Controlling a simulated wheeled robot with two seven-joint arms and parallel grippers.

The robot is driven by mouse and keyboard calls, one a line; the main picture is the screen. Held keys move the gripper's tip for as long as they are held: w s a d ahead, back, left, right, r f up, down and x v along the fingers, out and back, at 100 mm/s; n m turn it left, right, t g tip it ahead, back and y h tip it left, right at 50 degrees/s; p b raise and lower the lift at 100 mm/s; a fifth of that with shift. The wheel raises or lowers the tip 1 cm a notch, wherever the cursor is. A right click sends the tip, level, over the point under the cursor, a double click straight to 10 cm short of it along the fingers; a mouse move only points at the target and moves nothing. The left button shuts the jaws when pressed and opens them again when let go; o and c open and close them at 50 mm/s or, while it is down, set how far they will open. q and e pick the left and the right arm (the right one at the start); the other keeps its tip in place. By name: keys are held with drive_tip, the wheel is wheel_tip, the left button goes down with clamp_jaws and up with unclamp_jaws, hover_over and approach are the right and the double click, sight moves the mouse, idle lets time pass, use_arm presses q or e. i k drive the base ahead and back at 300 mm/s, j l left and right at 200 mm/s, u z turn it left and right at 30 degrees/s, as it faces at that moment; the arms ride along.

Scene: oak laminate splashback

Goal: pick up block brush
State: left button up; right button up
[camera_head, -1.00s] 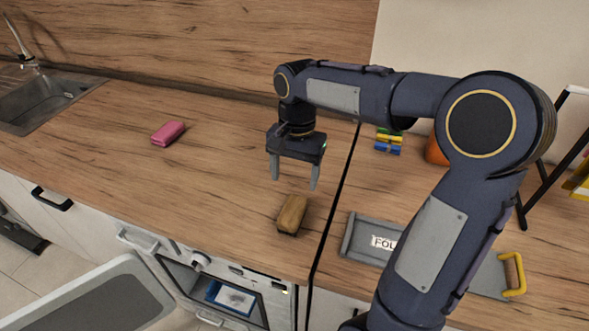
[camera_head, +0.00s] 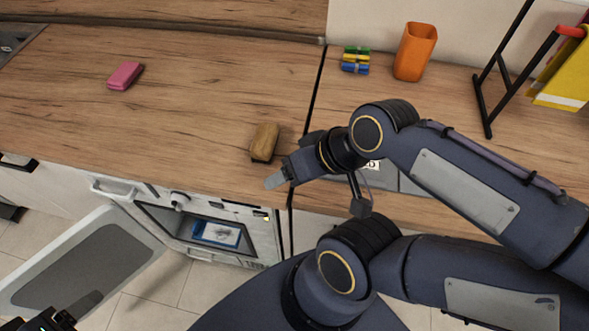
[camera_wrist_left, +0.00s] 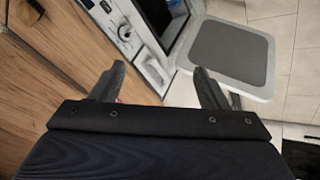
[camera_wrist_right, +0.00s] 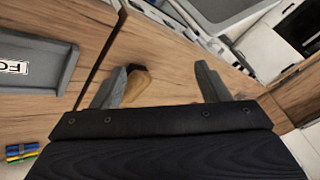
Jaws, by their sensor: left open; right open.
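The block brush (camera_head: 264,142), a tan wooden block with a dark underside, lies on the counter left of the dark seam. My right gripper (camera_head: 276,179) is at the counter's front edge, just in front of the brush and apart from it. In the right wrist view, the brush (camera_wrist_right: 138,82) shows beside and partly behind the left finger of my open, empty right gripper (camera_wrist_right: 160,84). My left gripper (camera_head: 82,306) is low at the bottom left, away from the counter. The left wrist view shows the left gripper (camera_wrist_left: 158,84) open and empty.
A pink block (camera_head: 125,76) lies on the counter at left. An open appliance door (camera_head: 85,265) sticks out below. A grey tray (camera_wrist_right: 35,62) with a label lies right of the seam. Coloured clips (camera_head: 356,60), an orange cup (camera_head: 415,52) and a black rack (camera_head: 505,70) stand behind.

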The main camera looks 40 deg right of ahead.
sight(263, 146)
drive_tip(key=k+z, duration=0.1)
drive_tip(key=k, duration=0.55)
drive_tip(key=l+z, duration=0.1)
drive_tip(key=z, duration=0.35)
drive_tip(key=i+z, duration=0.1)
drive_tip(key=z, duration=0.3)
drive_tip(key=i+z, duration=0.1)
drive_tip(key=z, duration=0.35)
drive_tip(key=l+z, duration=0.1)
drive_tip(key=z, duration=0.3)
drive_tip(key=i+j, duration=0.1)
drive_tip(key=i, duration=0.15)
drive_tip(key=l+z, duration=0.05)
